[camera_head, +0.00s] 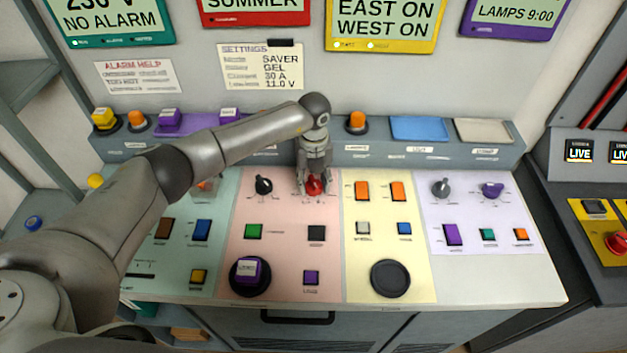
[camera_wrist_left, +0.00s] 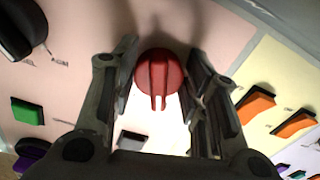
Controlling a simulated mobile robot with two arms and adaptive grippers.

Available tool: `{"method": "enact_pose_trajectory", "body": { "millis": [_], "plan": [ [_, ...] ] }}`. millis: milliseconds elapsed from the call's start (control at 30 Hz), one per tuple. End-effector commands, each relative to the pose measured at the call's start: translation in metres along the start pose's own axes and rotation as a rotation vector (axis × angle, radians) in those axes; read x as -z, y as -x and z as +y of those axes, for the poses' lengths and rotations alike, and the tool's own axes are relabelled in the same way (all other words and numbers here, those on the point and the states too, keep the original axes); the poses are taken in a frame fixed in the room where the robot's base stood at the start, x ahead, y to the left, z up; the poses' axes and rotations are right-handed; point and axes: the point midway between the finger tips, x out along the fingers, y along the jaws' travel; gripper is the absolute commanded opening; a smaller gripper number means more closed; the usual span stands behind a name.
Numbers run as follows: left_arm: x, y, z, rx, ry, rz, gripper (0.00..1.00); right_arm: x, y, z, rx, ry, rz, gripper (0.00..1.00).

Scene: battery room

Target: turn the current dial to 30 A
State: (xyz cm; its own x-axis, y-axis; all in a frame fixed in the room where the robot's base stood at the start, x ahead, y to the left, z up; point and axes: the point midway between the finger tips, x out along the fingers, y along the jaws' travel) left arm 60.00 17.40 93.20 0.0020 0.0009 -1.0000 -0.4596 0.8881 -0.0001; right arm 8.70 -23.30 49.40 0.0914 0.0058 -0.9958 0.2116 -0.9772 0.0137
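The red dial (camera_head: 315,186) sits on the pink panel, upper right part, beside a black dial (camera_head: 263,185). My left gripper (camera_head: 315,180) reaches down over the red dial in the head view. In the left wrist view the red dial (camera_wrist_left: 160,76) lies between the two spread fingers of my left gripper (camera_wrist_left: 165,90), with gaps on both sides. The fingers do not appear to touch it. The dial's scale marks are too small to read. A settings note (camera_head: 262,67) on the wall reads SAVER, GEL, 30 A, 11.0 V. My right gripper is not in view.
Orange rockers (camera_head: 362,190) stand on the yellow panel right of the dial. A green switch (camera_head: 253,231) and a dark switch (camera_head: 316,233) lie below. A raised ledge (camera_head: 290,147) with buttons runs behind the panels.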

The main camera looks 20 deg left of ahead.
Motion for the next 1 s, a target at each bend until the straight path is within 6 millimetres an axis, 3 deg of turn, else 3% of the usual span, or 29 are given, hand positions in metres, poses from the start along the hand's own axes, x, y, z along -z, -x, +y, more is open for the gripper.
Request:
{"method": "enact_pose_trajectory", "body": {
  "millis": [133,533,667,1000],
  "plan": [
    [0.000,0.001,0.000,0.001,0.000,-0.001,0.62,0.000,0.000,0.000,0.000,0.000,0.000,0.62],
    [0.000,0.006,0.000,0.002,-0.001,0.001,0.62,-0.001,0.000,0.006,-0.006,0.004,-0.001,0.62],
    [0.000,0.025,0.000,0.003,-0.002,-0.001,0.62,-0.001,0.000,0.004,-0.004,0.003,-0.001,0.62],
    [-0.001,0.096,0.000,0.002,0.000,-0.002,0.62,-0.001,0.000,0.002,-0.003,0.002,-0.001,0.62]
  ]
}}
